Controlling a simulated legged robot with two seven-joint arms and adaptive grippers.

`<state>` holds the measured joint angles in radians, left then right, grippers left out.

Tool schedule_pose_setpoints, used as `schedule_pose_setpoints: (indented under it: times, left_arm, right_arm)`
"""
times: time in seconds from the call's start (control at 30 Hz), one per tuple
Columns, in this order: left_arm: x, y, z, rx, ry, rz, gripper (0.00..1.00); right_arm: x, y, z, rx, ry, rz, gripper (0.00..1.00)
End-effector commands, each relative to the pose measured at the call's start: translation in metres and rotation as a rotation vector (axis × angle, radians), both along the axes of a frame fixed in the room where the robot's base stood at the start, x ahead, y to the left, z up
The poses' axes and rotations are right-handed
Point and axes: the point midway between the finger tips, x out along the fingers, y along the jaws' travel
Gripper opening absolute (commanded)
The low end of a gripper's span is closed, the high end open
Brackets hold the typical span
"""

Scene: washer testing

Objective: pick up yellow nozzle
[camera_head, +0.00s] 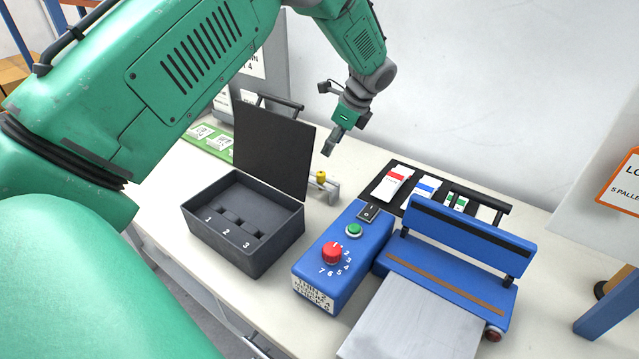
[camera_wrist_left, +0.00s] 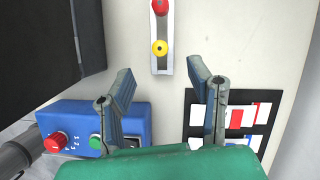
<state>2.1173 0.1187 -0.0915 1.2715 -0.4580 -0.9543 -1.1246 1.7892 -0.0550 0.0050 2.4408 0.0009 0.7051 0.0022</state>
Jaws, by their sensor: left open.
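The yellow nozzle (camera_head: 321,176) is small and stands on a grey holder (camera_head: 331,190) behind the blue control box in the head view. In the left wrist view the yellow nozzle (camera_wrist_left: 159,47) sits on the grey strip-like holder (camera_wrist_left: 163,66), with a red piece (camera_wrist_left: 160,7) beyond it. My left gripper (camera_head: 328,150) is above the holder, apart from the nozzle. In the left wrist view my left gripper (camera_wrist_left: 162,78) has its two fingers spread and empty, with the nozzle ahead of the gap between them. My right gripper is not in view.
An open black box (camera_head: 219,240) with numbered slots stands left of the blue control box (camera_head: 337,262). A blue sealing machine (camera_head: 440,262) stands to the right. A black card tray (camera_head: 384,177) lies behind it. The table is clear around the holder's back side.

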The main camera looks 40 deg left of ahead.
Motion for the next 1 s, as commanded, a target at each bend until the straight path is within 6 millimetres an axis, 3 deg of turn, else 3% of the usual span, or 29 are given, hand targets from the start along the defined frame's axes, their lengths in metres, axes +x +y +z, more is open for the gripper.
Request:
schedule_pose_setpoints:
  times: [0.2,0.53,0.73,1.0]
  left_arm:
    - [-0.005,0.011,-0.039,0.004,0.003,-0.001,0.47]
    - [-0.009,0.025,-0.069,0.001,0.003,0.0,0.47]
    - [-0.011,0.034,-0.099,0.0,0.002,0.0,0.47]
    - [-0.012,0.036,-0.111,0.003,0.0,-0.001,0.47]
  right_arm:
    - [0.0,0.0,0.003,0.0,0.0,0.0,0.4]
    - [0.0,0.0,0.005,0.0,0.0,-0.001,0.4]
    - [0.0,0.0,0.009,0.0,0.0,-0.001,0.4]
    - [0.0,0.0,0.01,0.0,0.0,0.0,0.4]
